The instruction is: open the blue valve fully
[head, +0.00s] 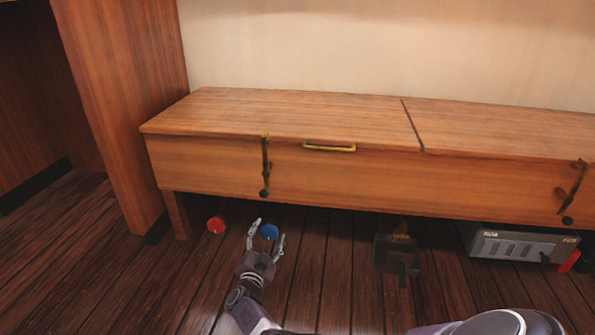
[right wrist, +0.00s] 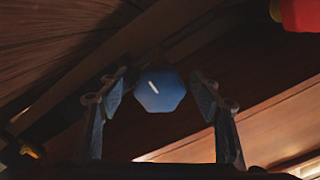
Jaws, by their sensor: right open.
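The blue valve (head: 269,231) is a small blue knob low under the front edge of the wooden bench. In the right wrist view the blue valve (right wrist: 160,91) shows as a faceted disc with a pale stripe mark. My right gripper (head: 265,236) is open, with its two fingers on either side of the valve. In the right wrist view the fingers of my right gripper (right wrist: 161,100) stand apart left and right of the valve, with gaps visible. I cannot tell how deep the valve sits between them. My left gripper is not in view.
A red knob (head: 215,225) sits left of the blue one, and a red part (right wrist: 298,14) shows at the wrist view's top right. The bench (head: 220,178) overhangs the valves. A dark box (head: 392,255) and a grey case (head: 520,246) lie under it at right.

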